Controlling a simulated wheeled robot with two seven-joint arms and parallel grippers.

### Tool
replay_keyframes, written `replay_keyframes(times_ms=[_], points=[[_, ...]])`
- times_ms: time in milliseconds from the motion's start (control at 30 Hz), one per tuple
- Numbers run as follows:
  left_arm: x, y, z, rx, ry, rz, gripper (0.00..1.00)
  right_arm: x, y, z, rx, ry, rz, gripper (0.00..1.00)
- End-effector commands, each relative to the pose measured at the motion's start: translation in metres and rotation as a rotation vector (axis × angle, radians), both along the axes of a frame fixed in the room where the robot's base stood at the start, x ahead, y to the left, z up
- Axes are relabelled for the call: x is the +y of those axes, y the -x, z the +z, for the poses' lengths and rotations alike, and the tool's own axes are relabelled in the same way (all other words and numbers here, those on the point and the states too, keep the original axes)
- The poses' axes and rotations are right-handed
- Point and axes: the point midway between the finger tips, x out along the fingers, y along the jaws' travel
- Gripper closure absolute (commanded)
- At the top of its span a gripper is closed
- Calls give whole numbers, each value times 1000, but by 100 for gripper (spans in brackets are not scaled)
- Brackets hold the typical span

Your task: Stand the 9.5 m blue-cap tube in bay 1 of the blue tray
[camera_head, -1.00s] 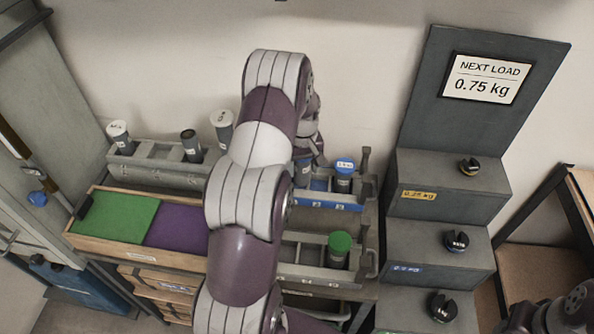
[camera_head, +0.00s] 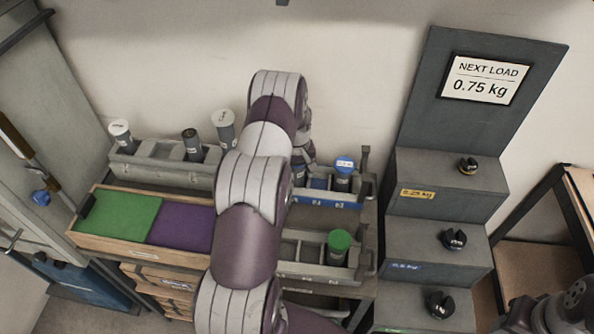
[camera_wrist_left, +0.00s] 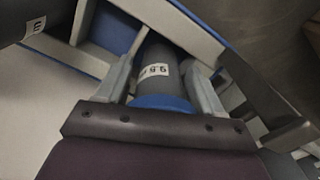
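The 9.5 tube (camera_wrist_left: 153,52) lies between the fingers of my left gripper (camera_wrist_left: 160,75) in the left wrist view, its blue cap nearest the palm. The fingers appear closed on it. Its far end reaches down among the walls of the blue tray (camera_head: 332,204); its bottom is hidden, so I cannot tell if it is seated. In the head view my left arm hides most of it and the tray's left part. Another blue-cap tube (camera_head: 343,174) stands in the tray's right part. My right gripper (camera_head: 545,315) is partly in view at the lower right, fingers unclear.
A green-cap tube (camera_head: 338,246) stands in the nearer grey tray. A grey rack (camera_head: 150,172) at the back left holds several tubes. A wooden tray (camera_head: 140,245) with green and purple mats lies left of my arm. Stepped shelves (camera_head: 440,215) with black weights stand right.

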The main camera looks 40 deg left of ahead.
Motion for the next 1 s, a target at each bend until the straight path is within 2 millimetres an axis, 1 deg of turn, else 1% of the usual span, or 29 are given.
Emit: replay_keyframes(times_ms=[267,367,433,567,800,900,1000], points=[[0,1,0,2,1,0,30,0,0,1,0,0,0,57],[0,0,5,1,1,0,30,0,0,4,-1,0,0,57],[0,0,11,-1,0,0,30,0,0,-1,0,0,0,57],[0,-1,36,-3,-2,0,30,0,0,-7,0,0,0,57],[0,0,87,-3,-2,0,30,0,0,-17,0,0,0,57],[0,0,103,-1,0,0,30,0,0,-20,0,0,0,57],[0,0,115,0,0,0,30,0,0,-21,0,0,0,57]])
